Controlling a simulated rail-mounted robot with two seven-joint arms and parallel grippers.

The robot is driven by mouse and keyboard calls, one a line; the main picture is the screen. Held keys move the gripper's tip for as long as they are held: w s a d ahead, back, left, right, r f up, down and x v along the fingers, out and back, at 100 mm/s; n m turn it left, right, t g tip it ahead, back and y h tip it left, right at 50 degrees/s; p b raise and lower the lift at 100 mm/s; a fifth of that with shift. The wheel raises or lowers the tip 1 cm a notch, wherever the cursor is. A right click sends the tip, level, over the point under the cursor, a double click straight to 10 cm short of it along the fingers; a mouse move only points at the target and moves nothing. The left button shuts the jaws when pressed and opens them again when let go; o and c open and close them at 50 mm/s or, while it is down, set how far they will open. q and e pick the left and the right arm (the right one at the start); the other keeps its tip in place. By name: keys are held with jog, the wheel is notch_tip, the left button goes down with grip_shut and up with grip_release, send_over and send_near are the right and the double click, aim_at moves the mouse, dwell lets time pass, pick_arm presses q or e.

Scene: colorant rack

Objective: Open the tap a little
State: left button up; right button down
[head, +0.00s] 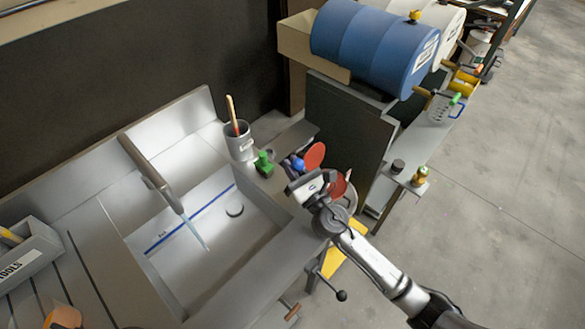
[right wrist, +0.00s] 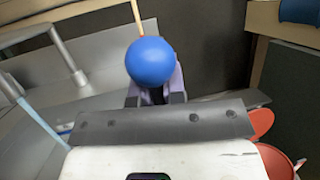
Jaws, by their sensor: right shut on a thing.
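The grey tap (head: 150,170) reaches over the sink (head: 190,270) in the head view. A pale blue stream (head: 195,230) comes from its spout into the basin. The tap also shows at the left of the right wrist view (right wrist: 65,55), with the stream (right wrist: 35,112) below it. My right gripper (head: 297,168) is to the right of the sink, shut on a blue ball knob (right wrist: 150,62). The ball sits between the purple fingertips and hides part of them; what it is attached to is hidden. My left gripper is not in view.
Red discs (head: 315,155) are close beside my right gripper. A green-topped item (head: 263,165) and a grey cup (head: 239,142) with sticks stand at the sink's back right. A blue drum (head: 365,45) lies behind the dark panel (head: 345,125). Open floor (head: 510,200) is at right.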

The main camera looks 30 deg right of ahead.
jog(key=shift+a+r, duration=0.1)
jog(key=shift+r, duration=0.55)
jog(key=c, duration=1.2)
grip_release()
jog(key=shift+a, duration=0.1)
jog(key=shift+w+d+f, duration=0.1)
jog(key=shift+w+d, duration=0.05)
jog(key=shift+d, duration=0.1)
jog(key=shift+s+a+f, duration=0.1)
jog(key=shift+s+f, duration=0.2)
jog(key=shift+s, duration=0.05)
jog(key=b+v, duration=0.3)
jog(key=v, duration=0.8)
jog(key=shift+s+f, duration=0.1)
jog(key=shift+b+v, duration=0.35)
jog(key=shift+v, duration=0.5)
